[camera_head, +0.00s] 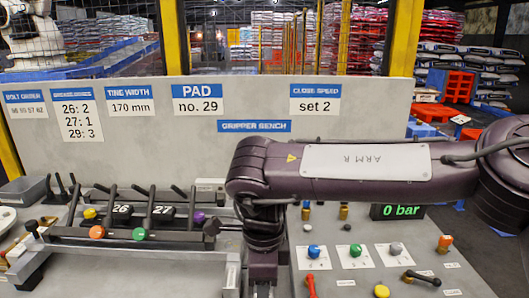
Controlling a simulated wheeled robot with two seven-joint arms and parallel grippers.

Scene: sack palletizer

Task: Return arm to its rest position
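My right arm (366,165), dark purple with a white plate marked ARM R, comes in from the right across the bench. Its forearm lies roughly level, and its wrist points down near the middle of the view. My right gripper (262,288) is at the bottom edge, over the bench front. Its fingertips are cut off, so I cannot tell whether it is open or shut. Nothing held shows. My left gripper is not in view.
The gripper bench (170,270) has a rack with pads 26 (121,210) and 27 (162,211) left of my wrist. Coloured knobs (355,251) and a 0 bar display (398,211) are at right. A grey sign panel (360,100) stands behind. Bare bench shows at lower left.

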